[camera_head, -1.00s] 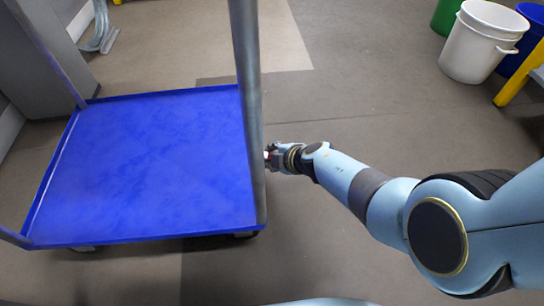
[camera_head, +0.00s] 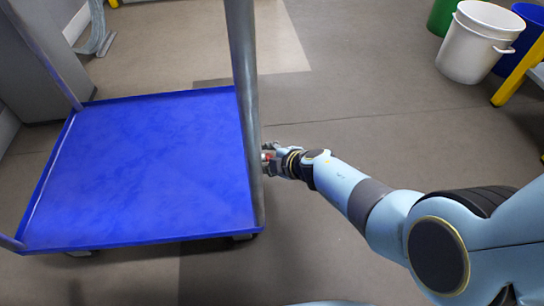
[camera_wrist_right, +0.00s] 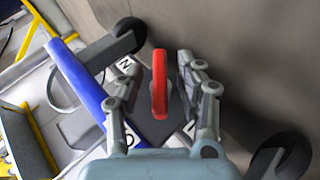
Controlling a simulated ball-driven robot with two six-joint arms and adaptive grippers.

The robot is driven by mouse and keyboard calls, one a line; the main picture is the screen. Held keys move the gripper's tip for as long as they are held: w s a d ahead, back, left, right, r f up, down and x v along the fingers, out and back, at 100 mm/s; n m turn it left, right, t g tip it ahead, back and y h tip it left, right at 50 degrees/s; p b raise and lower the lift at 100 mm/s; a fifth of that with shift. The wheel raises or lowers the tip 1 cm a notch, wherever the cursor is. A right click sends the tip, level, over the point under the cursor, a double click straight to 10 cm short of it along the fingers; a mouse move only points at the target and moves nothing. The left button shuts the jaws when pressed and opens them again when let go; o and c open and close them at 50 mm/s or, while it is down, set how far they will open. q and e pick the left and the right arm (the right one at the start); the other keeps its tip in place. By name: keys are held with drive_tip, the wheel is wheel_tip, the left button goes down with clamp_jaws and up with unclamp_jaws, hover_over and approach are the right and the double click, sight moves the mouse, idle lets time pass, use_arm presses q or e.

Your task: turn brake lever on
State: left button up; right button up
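The red brake lever (camera_wrist_right: 160,85) stands between the two fingers of my right gripper (camera_wrist_right: 157,60) in the right wrist view. The fingers are apart, with a gap on each side of the lever. White labels with black letters, one an N (camera_wrist_right: 125,64), sit on the dark plate around it; the lettering is partly hidden. In the head view my right gripper (camera_head: 269,158) is low beside the right edge of the blue cart (camera_head: 140,243), just right of its grey post. A speck of red shows there. My left gripper is out of view.
The cart's grey upright post (camera_head: 243,90) rises close to my right gripper. A white bucket (camera_head: 476,43), a blue bin (camera_head: 522,32) and a yellow frame (camera_head: 520,75) stand at the upper right. The floor between is clear.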

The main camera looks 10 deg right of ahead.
drive_tip(key=v, duration=1.2)
